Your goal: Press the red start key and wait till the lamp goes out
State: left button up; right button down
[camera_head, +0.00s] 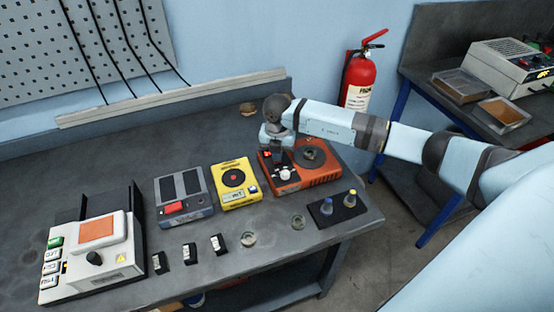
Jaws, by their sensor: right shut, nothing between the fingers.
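My right gripper (282,158) points down over the left part of an orange device (316,177). It is shut and empty, and its tips hide part of that device; I cannot tell whether they touch it. A small bright red spot (267,154) shows beside the fingers; I cannot tell whether it is a key or a lamp. A grey device (194,184) further left has a large red key (173,207) on its front, clear of the gripper. No lamp can be made out for certain. My left gripper is not in view.
A yellow device (240,197) stands between the grey and orange ones. A white unit (60,282) with an orange screen stands at far left. Several small cells, a dark pad (350,207) with two knobs and round dishes lie along the front. A fire extinguisher (358,82) stands behind.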

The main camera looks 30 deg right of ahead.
jog(key=shift+f, duration=0.3)
jog(key=shift+r+p, duration=1.85)
jog(key=shift+r, duration=1.25)
jog(key=shift+f, duration=0.1)
